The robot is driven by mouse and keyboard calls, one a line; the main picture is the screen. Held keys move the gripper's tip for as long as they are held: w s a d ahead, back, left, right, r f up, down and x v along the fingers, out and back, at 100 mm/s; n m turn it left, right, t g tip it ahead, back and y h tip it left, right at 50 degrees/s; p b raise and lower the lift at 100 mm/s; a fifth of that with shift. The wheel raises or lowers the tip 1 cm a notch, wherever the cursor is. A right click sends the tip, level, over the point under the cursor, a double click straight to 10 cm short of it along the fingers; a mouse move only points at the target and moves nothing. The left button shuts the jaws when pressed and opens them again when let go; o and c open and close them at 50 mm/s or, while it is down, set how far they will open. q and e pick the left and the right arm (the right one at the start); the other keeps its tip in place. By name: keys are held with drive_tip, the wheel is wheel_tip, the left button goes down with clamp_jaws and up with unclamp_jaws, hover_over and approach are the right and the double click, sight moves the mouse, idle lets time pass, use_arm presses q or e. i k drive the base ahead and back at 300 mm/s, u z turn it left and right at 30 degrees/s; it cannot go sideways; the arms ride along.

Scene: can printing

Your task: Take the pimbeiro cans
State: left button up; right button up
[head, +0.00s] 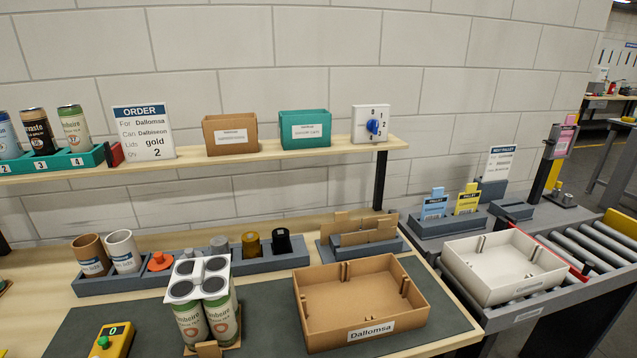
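The pimbeiro cans (190,325) stand as a group in the lower middle of the head view, with green and cream labels reading "imbeiro". A second front can (222,318) stands to the right. A white carrier sheet (213,267) covers the group, with dark round can tops showing through it. A small cardboard piece (207,349) sits at their front base. The rear cans are mostly hidden. A similar cream-labelled can (73,128) stands in slot 4 of the green rack on the shelf. Neither of my grippers is in view.
An open cardboard box labelled Dallomsa (372,336) stands right of the cans on the dark mat (262,340). A grey holder (95,284) with several stamps and cups lies behind. A yellow counter (113,338) is at left. A white tray (512,288) stands farther right.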

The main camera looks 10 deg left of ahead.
sight(208, 328)
drive_tip(key=z, duration=1.7)
drive_tip(key=k, duration=1.3)
drive_tip(key=u, duration=1.25)
